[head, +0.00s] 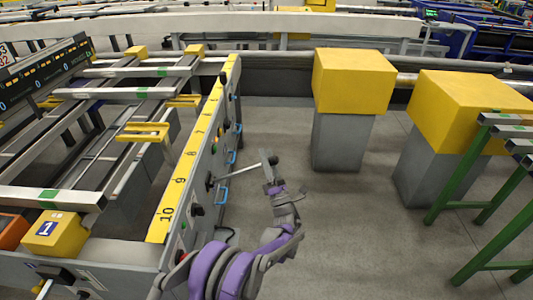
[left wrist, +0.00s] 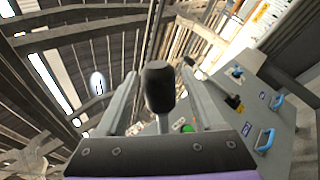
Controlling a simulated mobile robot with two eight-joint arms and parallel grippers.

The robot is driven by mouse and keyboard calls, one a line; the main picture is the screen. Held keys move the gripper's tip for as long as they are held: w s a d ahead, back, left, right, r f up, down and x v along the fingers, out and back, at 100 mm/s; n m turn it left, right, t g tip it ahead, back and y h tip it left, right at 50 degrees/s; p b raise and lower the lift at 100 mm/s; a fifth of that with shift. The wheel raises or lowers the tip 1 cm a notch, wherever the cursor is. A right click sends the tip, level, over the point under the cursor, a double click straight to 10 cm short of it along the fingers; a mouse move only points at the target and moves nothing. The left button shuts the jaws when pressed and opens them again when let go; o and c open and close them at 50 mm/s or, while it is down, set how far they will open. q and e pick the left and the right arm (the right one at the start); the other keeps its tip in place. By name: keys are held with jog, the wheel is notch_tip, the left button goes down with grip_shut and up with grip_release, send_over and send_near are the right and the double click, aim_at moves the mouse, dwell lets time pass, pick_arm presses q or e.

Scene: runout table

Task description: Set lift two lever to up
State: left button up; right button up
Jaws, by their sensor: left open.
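A lever (head: 240,171) with a pale rod and a dark knob sticks out from the side panel of the runout table, tilted slightly upward toward its knob. No label shows that tells which lift it belongs to. My left gripper (head: 270,179) is at the knob end of this lever, just below it in the head view. In the left wrist view the black knob (left wrist: 159,84) stands between my two open fingers. A gap shows on both sides, so the fingers do not look closed on it. My right gripper is in neither view.
The runout table's yellow numbered strip (head: 185,165) runs along its edge. Blue handles (head: 223,195) and black knobs sit on its side panel. Two yellow-topped grey blocks (head: 345,140) stand to the right, and green legs (head: 465,190) stand at far right. Floor between is clear.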

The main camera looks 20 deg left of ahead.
pick_arm(q)
jog(key=v, duration=0.9)
jog(key=shift+d+p, duration=0.15)
jog(key=shift+p, duration=0.3)
jog(key=shift+s+f, duration=0.1)
jog(key=shift+s, duration=0.05)
